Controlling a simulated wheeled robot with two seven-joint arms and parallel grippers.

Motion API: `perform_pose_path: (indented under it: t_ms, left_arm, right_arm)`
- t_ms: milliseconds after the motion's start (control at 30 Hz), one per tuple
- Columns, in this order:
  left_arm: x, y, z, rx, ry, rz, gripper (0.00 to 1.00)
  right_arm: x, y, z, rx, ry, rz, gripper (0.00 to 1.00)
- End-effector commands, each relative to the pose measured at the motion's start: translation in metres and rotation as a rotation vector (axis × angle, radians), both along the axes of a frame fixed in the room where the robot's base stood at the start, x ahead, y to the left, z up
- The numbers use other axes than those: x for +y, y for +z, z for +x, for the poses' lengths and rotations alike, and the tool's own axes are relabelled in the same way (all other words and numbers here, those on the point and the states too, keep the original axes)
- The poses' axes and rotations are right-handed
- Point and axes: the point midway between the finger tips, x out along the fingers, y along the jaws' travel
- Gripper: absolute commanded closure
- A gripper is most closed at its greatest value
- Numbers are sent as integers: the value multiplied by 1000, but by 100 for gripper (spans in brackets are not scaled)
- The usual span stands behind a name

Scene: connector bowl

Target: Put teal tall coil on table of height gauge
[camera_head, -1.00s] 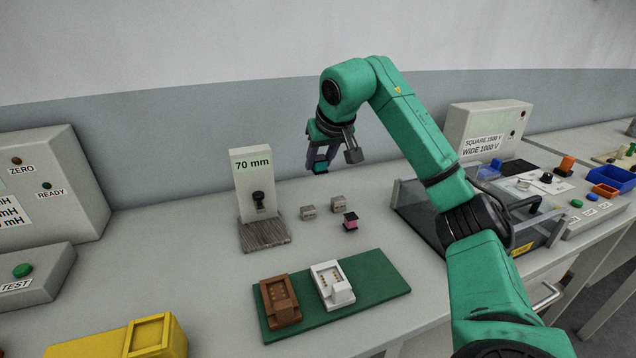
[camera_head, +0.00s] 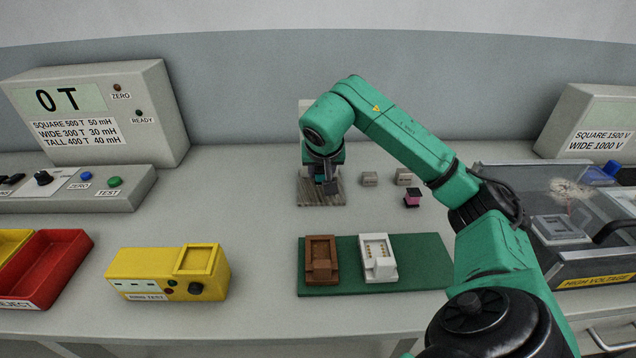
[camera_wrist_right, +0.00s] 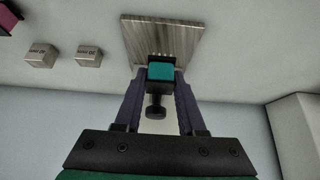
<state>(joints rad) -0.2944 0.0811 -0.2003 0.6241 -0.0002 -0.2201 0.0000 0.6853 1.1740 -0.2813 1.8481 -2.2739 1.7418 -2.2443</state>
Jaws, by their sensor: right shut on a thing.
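The teal tall coil (camera_wrist_right: 160,72) shows in the right wrist view as a teal top with dark ends, between my right gripper's fingers (camera_wrist_right: 160,80). The right gripper is shut on it. The height gauge's table (camera_wrist_right: 185,40) is a wood-grained plate, and the coil is over it; I cannot tell whether they touch. The gauge's black plunger (camera_wrist_right: 156,111) is close by. In the head view, my right gripper (camera_head: 327,186) is over the gauge's table (camera_head: 338,198), and my arm hides the coil and most of the gauge's column. My left gripper is not in view.
Two grey blocks (camera_head: 370,179) (camera_head: 403,176) and a pink-and-black coil (camera_head: 412,198) lie right of the gauge. In front is a green mat (camera_head: 430,262) with brown (camera_head: 321,262) and white (camera_head: 379,262) holders. A yellow tester (camera_head: 165,272) and a red tray (camera_head: 45,265) are at left.

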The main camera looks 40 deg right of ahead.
Motion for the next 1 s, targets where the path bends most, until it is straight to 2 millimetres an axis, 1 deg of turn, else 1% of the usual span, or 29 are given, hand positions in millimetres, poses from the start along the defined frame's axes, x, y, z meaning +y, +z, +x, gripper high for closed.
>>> perform_pose_path:
  t_ms: [33,133,200,267,433,467,533,733,867,900,933,967,1000]
  left_arm:
    - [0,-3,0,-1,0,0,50]
    - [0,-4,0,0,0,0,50]
    - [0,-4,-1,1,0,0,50]
    - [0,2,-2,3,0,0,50]
    - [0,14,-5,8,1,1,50]
    - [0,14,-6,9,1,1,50]
    - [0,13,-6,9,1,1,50]
    - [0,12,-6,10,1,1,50]
    - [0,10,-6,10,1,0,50]
    - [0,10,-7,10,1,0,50]
    - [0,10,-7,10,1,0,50]
    - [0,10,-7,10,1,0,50]
    - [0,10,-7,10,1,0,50]
  right_arm:
    - [0,-14,-1,6,1,0,100]
    - [0,-34,-1,5,0,1,100]
    - [0,-43,-1,2,0,0,100]
    - [-5,-38,7,-2,-2,3,100]
    - [-25,-37,34,0,-3,7,100]
    - [-24,-45,32,5,1,4,100]
    - [-24,-52,32,3,2,2,100]
    - [-24,-52,32,0,1,0,100]
    - [-25,-56,32,0,0,-2,100]
    - [-25,-55,32,0,1,0,45]
    - [-24,-55,32,0,1,0,34]
    - [-24,-55,32,0,1,0,31]
    - [-24,-55,32,0,1,0,31]
